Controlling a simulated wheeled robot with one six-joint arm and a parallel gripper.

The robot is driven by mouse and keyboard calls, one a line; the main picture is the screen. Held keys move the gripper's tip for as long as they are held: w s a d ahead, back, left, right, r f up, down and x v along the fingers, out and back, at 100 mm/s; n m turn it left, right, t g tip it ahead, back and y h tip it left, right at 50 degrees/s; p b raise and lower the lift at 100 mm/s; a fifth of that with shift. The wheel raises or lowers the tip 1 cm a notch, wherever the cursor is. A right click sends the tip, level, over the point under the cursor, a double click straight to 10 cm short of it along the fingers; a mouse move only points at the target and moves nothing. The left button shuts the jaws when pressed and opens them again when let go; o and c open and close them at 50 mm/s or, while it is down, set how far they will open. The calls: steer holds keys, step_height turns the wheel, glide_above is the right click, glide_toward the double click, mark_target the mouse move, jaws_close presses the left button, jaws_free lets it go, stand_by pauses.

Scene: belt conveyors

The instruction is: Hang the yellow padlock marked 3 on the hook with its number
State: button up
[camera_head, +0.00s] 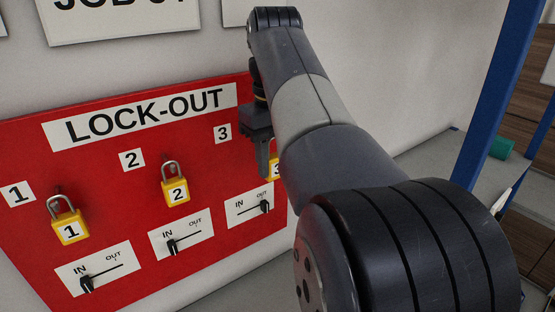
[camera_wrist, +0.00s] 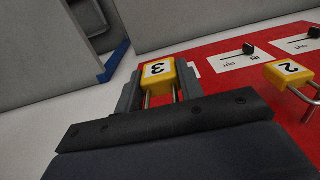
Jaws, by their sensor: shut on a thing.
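The yellow padlock marked 3 (camera_head: 276,167) is partly hidden behind my arm in the head view. The wrist view shows the padlock (camera_wrist: 157,70) between the two fingers, its shackle towards the palm. My gripper (camera_head: 264,165) is shut on it, in front of the board's right part. The number 3 label (camera_head: 222,132) is left of my gripper. The hook for 3 is hidden in the head view, and I cannot tell whether the shackle is around it.
The red lock-out board (camera_head: 110,150) holds padlock 1 (camera_head: 67,222) and padlock 2 (camera_head: 176,186), each hanging below its number. Several IN/OUT switches sit along the lower board; the right one (camera_head: 264,206) is just below my gripper. A blue post (camera_head: 497,85) stands at right.

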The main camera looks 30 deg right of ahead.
steer(key=w, duration=0.2)
steer(key=w+f, duration=0.1)
steer(key=w, duration=0.2)
steer(key=shift+w+a+f, duration=0.1)
steer(key=shift+w+f, duration=0.15)
steer(key=shift+w, duration=0.1)
stand_by(0.3)
steer(key=shift+f, duration=0.1)
stand_by(0.6)
steer(key=o, duration=1.1)
